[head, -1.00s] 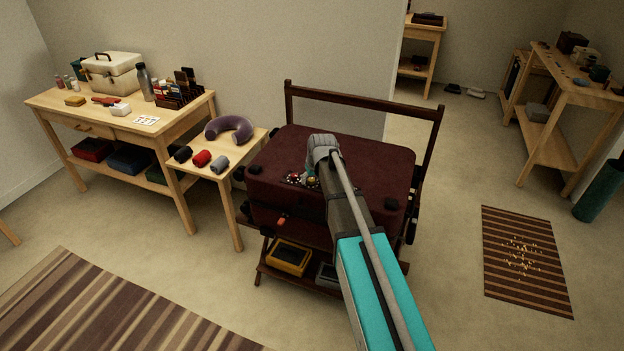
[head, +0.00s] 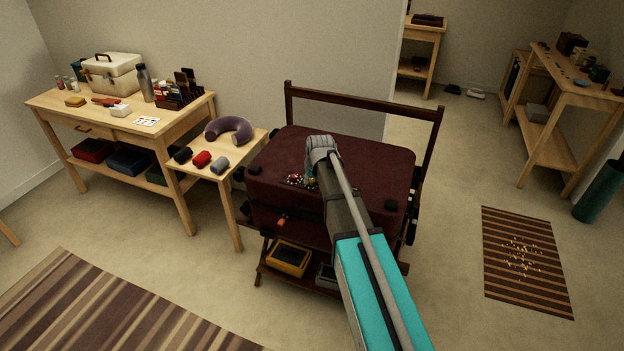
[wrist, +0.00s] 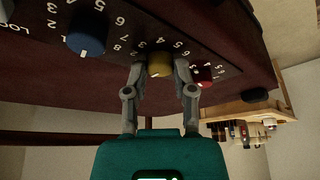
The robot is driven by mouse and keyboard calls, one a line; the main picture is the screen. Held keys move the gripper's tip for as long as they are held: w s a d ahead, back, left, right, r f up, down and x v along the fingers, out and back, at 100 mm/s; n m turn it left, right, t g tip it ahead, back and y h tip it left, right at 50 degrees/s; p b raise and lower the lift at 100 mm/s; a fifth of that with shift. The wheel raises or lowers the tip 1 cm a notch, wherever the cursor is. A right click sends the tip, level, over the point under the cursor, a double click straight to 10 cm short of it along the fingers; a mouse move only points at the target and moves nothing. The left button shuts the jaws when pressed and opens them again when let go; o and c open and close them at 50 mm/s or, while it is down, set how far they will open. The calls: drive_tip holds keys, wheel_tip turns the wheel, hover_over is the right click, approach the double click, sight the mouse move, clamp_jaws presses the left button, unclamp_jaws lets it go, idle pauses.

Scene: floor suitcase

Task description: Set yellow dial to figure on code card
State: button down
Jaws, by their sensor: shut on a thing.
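The yellow dial (wrist: 158,66) shows in the wrist view on the suitcase's dark number plate, with digits around it. My gripper (wrist: 159,72) is shut on it, one finger on each side. A blue dial (wrist: 86,34) is to its left and a red dial (wrist: 202,75) to its right on the plate. In the head view the maroon suitcase (head: 281,143) lies on a wooden stand and my arm reaches over it, hiding most of the dials. A white card with small marks, likely the code card (head: 146,121), lies on the left table; its figures are too small to read.
The wooden stand (head: 364,107) has a high back rail, and a yellow tray (head: 289,260) is on its lower shelf. A side table left of the suitcase holds a purple neck pillow (head: 229,128) and rolled cloths. The floor to the right is open up to a striped mat (head: 527,262).

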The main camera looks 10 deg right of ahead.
drive_tip(key=m+h, duration=0.1)
drive_tip(key=m, duration=0.3)
drive_tip(key=m+h, duration=0.1)
drive_tip(key=m, duration=0.1)
drive_tip(key=shift+a+m+g+h, duration=0.25)
drive_tip(key=shift+m+g+h, duration=0.05)
drive_tip(key=shift+m, duration=0.1)
drive_tip(key=m+g+h, duration=0.1)
drive_tip(key=m, duration=0.5)
drive_tip(key=shift+w+g+h, duration=0.1)
drive_tip(key=shift+g+h, duration=0.3)
drive_tip(key=shift+m, duration=0.3)
drive_tip(key=shift+c, duration=2.2)
unclamp_jaws()
